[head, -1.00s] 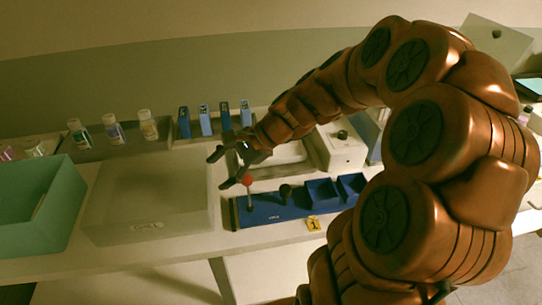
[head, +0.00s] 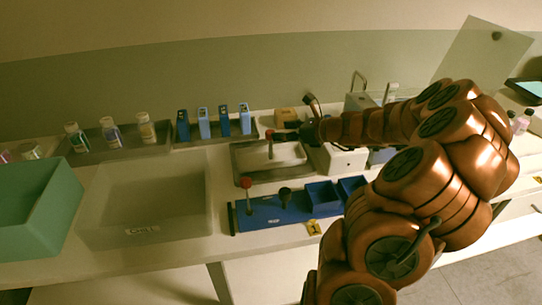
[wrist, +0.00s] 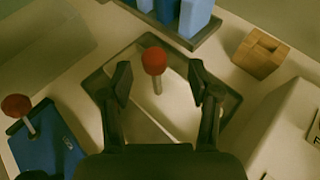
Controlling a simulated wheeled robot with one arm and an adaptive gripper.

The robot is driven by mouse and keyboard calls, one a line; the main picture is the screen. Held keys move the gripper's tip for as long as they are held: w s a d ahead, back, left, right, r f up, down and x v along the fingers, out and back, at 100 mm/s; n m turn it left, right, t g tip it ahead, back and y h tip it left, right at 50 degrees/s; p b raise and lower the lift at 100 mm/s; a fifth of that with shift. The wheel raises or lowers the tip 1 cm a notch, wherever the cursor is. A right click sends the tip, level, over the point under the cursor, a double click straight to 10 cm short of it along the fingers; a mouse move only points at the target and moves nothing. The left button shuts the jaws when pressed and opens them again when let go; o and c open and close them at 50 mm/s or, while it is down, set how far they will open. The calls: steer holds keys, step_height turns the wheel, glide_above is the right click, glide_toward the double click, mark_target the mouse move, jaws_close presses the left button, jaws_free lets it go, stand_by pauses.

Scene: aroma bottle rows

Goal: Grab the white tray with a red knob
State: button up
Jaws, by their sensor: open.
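The white tray (head: 262,164) with a dark rim sits on the table behind the blue rack. Its red knob (head: 269,134) stands up on a thin stem. In the wrist view the tray (wrist: 143,112) lies below my gripper (wrist: 160,82). The red knob (wrist: 154,61) shows between the two open fingers, slightly nearer the left one, with no visible contact. In the head view my gripper (head: 290,130) is small and partly unclear, at the knob from the right.
A blue rack (head: 270,210) with another red knob (head: 246,183) stands in front of the tray. Blue boxes (head: 204,124) stand behind it. A wooden block (wrist: 259,54) and a white device (head: 342,158) are to the right. A translucent bin (head: 145,205) is left.

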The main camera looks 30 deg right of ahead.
mark_target(271, 131)
steer(key=x, duration=0.4)
steer(key=shift+s+a, duration=0.15)
steer(key=shift+a, duration=0.25)
steer(key=shift+w+a+f+p, duration=0.15)
steer(key=shift+w+f+p, duration=0.15)
steer(key=shift+w, duration=0.15)
jaws_close()
